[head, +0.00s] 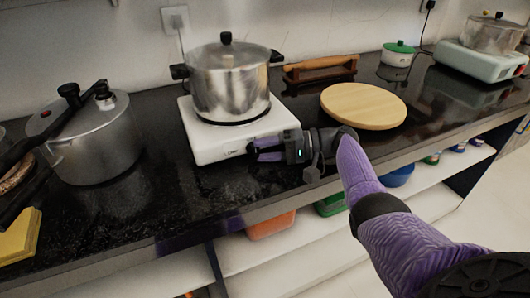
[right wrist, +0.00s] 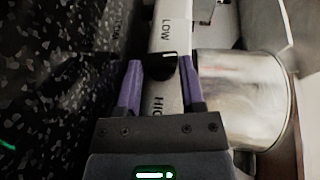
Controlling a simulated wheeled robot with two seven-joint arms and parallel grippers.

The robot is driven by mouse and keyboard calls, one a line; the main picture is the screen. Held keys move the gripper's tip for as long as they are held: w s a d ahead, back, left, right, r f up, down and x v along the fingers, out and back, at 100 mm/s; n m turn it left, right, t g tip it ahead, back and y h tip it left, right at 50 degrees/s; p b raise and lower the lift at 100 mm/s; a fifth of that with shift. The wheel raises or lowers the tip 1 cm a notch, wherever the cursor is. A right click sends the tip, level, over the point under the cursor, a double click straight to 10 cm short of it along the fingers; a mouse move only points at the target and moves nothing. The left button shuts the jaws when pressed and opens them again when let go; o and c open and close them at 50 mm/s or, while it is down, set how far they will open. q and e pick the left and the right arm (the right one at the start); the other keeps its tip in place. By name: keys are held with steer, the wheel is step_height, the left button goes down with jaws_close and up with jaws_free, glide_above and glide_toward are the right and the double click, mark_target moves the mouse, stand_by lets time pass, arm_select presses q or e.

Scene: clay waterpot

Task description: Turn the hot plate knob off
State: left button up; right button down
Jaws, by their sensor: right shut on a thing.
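The white hot plate (head: 212,149) stands on the black counter with a steel pot (head: 230,85) on it. My right gripper (head: 257,150) reaches in from the right to the plate's front face. In the right wrist view, the gripper (right wrist: 160,72) is shut on the black knob (right wrist: 158,67), with one purple finger on each side. The words LOW and HIGH show on the white panel (right wrist: 172,32), either side of the knob. The knob is hidden in the head view. My left gripper is not in view.
A pressure cooker (head: 92,140) stands at the left. A round wooden board (head: 363,105) and a wooden rack (head: 320,70) lie right of the hot plate. A second burner with a pot (head: 492,35) is at far right. Open shelves (head: 300,249) lie below the counter edge.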

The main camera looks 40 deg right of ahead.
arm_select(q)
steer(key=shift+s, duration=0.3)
arm_select(e)
steer(key=c, duration=0.7)
jaws_free()
steer(key=o, duration=0.5)
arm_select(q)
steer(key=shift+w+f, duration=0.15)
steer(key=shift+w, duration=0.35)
arm_select(e)
steer(key=shift+f, duration=0.1)
